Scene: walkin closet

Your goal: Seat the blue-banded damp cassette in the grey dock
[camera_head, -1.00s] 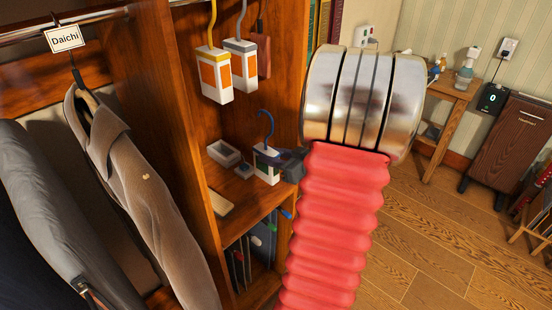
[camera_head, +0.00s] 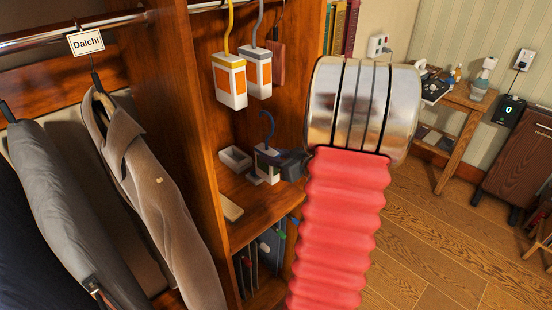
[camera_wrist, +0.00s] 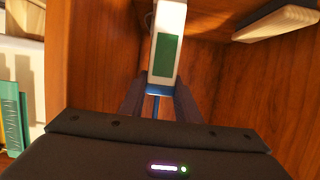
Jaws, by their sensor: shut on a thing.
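The blue-banded cassette (camera_head: 262,165) is a white case with a blue hook on top, upright at the shelf. In the wrist view the cassette (camera_wrist: 166,55) shows a green window and a blue band at its near end. My gripper (camera_head: 281,158) is shut on it from the right; the wrist view shows my gripper (camera_wrist: 158,98) with a finger on each side of the blue end. A small grey block (camera_head: 254,179), perhaps the grey dock, lies on the shelf just left of and below the cassette, which partly hides it. I cannot tell whether they touch.
An open pale box (camera_head: 235,157) and a beige block (camera_head: 231,207) are on the shelf. A yellow-banded cassette (camera_head: 229,85) and a grey-banded cassette (camera_head: 257,72) hang above. A wooden upright (camera_head: 180,120) and a brown coat (camera_head: 150,180) stand left.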

